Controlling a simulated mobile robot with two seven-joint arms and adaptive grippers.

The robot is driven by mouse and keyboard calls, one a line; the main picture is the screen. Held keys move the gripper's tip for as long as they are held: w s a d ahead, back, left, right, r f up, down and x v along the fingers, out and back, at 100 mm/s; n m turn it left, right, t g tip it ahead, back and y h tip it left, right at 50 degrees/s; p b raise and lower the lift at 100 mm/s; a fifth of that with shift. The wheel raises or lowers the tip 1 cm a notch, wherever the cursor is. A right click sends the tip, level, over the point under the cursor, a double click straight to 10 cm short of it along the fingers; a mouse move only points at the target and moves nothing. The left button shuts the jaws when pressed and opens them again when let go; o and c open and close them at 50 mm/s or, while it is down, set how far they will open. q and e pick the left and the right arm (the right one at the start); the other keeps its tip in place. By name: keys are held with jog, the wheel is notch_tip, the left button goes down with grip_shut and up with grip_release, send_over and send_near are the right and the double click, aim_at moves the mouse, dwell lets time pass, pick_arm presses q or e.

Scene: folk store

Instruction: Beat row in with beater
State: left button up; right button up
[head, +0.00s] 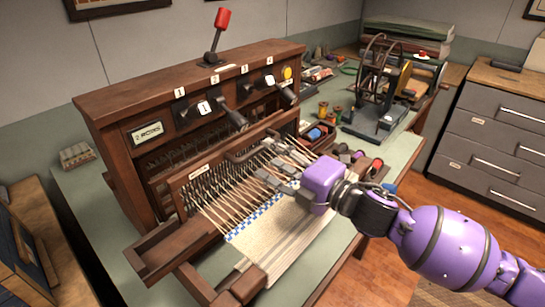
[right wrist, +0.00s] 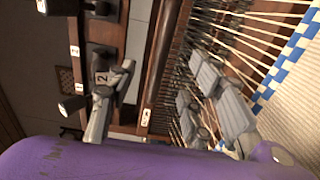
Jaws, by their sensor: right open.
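My right gripper (head: 270,178) is open and empty over the warp, in front of the beater and apart from the handle. In the right wrist view its fingers (right wrist: 208,98) are spread over the threads, with the beater frame (right wrist: 152,70) to their left. My left gripper is not in view.
The loom cabinet (head: 125,105) carries numbered dark levers and a red-topped lever (head: 222,18). A wheel device (head: 378,70) and coloured spools stand to its right. Grey drawers (head: 500,130) are at the far right. There is free room above the cloth.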

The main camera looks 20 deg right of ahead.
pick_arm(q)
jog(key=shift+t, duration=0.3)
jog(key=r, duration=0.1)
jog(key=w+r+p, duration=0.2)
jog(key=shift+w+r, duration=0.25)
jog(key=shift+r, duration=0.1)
pick_arm(e)
jog(key=v, duration=0.7)
jog(key=shift+s, duration=0.2)
jog(key=shift+d, duration=0.15)
dwell(0.3)
